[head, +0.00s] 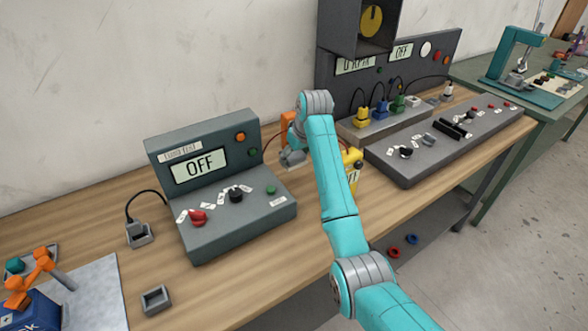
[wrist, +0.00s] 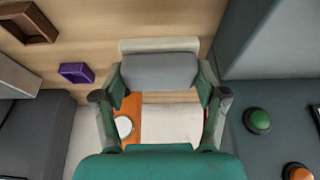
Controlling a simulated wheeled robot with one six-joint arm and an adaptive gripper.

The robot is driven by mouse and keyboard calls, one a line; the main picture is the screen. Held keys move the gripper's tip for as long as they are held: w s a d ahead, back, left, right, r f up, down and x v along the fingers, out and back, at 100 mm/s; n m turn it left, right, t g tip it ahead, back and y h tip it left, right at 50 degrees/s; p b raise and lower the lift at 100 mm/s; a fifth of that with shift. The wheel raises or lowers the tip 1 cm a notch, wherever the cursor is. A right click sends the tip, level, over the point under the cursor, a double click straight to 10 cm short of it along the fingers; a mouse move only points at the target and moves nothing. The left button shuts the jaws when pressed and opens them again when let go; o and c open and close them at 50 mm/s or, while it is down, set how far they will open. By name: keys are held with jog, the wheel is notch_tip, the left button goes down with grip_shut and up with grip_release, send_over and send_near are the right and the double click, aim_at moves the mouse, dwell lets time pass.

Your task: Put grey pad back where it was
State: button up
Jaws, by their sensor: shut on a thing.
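The grey pad (wrist: 160,72) is a rounded grey block between the two fingers of my gripper (wrist: 160,80) in the wrist view. My gripper is shut on it. Below the pad in that view are an orange part with a round white disc (wrist: 124,127) and a pale block (wrist: 172,122). A pale strip (wrist: 158,46) shows just beyond the pad. In the head view my gripper (head: 292,157) is low over the bench, right of the OFF console, and my arm partly hides it. I cannot tell whether the pad touches anything beneath.
The OFF console (head: 215,185) stands close left of my gripper. A yellow object (head: 352,165) is close right, partly behind my arm. A long grey panel (head: 425,160) lies farther right. A small purple tray (wrist: 76,73) and a brown tray (wrist: 28,22) lie on the wood.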

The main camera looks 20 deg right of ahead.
aim_at(295, 178)
jog(key=shift+f, duration=2.75)
jog(key=shift+f, duration=0.1)
jog(key=o, duration=1.1)
jog(key=v, duration=1.2)
